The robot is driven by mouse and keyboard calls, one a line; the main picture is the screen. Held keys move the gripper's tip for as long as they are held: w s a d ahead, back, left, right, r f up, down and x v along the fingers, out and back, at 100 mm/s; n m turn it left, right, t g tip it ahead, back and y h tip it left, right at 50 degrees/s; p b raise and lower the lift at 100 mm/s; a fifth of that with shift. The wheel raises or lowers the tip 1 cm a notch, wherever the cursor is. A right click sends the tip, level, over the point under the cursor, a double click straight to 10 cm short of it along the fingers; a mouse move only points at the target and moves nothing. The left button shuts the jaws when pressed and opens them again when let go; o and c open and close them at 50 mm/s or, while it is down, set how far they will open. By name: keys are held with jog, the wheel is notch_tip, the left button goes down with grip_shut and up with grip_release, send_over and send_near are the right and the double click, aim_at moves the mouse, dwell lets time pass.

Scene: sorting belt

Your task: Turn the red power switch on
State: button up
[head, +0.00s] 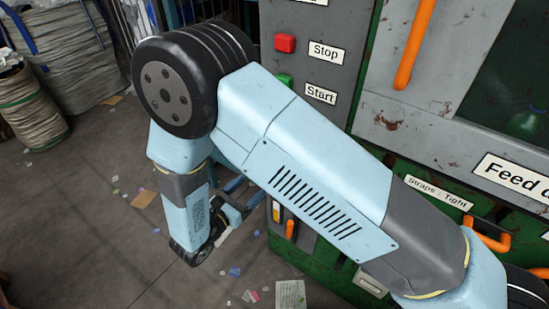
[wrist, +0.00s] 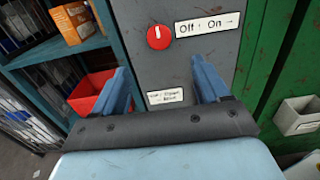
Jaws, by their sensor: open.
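The red power switch (wrist: 160,37) is a round red knob with a short white mark near its top, on a grey panel. A label (wrist: 207,25) reading "Off | On" with an arrow to the right sits beside it. My gripper (wrist: 162,72) is open and empty, its two blue fingers apart. In the wrist view the knob lies above the gap between the fingertips, not between them. I cannot make out the red switch in the head view, where my arm covers part of the panel.
A red stop button (head: 285,43) and a green start button (head: 284,80) are higher on the panel. An orange handle (head: 416,42) is at the right. In the wrist view, a shelf with a red bin (wrist: 88,92) stands left and a green wall (wrist: 268,65) right.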

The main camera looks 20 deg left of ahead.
jog(key=x, duration=1.3)
jog(key=shift+a, duration=0.1)
jog(key=shift+c, duration=0.4)
jog(key=c, duration=0.9)
